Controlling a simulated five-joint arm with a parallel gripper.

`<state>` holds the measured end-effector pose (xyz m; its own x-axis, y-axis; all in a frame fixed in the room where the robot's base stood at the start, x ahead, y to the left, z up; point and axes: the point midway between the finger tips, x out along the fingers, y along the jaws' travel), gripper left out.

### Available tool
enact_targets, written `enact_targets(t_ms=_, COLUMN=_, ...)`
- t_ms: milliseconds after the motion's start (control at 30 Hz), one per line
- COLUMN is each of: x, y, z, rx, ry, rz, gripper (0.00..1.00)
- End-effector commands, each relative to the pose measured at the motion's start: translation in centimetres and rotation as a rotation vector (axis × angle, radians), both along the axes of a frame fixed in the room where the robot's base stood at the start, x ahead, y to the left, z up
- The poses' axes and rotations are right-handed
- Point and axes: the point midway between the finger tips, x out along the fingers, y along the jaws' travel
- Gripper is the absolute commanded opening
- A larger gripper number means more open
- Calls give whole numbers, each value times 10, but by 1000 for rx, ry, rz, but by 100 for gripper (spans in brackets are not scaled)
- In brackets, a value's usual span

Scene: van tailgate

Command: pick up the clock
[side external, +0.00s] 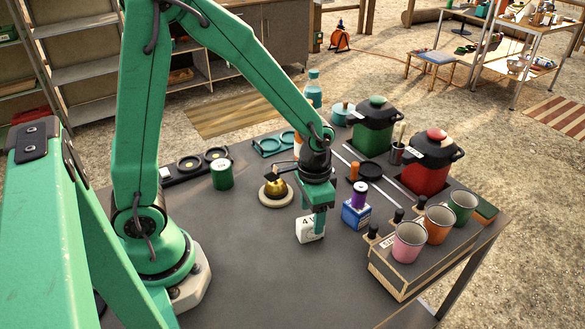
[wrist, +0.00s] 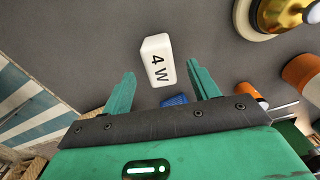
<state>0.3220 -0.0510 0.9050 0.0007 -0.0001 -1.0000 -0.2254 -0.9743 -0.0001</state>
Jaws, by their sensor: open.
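No thing plainly reads as a clock. A small white block (side external: 309,232) with dark characters on top stands on the dark table; in the wrist view the block (wrist: 157,60) reads "4 W". My gripper (side external: 319,222) is above it, pointing down, with a finger overlapping the block's edge in the side view. In the wrist view my gripper (wrist: 160,74) is open, and the block lies between and just beyond the fingertips. I cannot tell whether a finger touches it. Nothing is held.
A brass bell-like object (side external: 275,188) on a round base stands behind left. A blue box (side external: 356,213) is close to the right. A wooden rack (side external: 405,272) with several mugs stands front right. A green can (side external: 222,175) is at the left. The front left table is clear.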

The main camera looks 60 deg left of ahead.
Motion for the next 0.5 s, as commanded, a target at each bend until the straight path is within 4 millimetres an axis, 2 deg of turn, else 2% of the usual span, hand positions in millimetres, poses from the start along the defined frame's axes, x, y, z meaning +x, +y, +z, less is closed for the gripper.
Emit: enact_targets(t_ms=500, x=0, y=0, z=-44, rx=1, ry=4, rz=0, gripper=60)
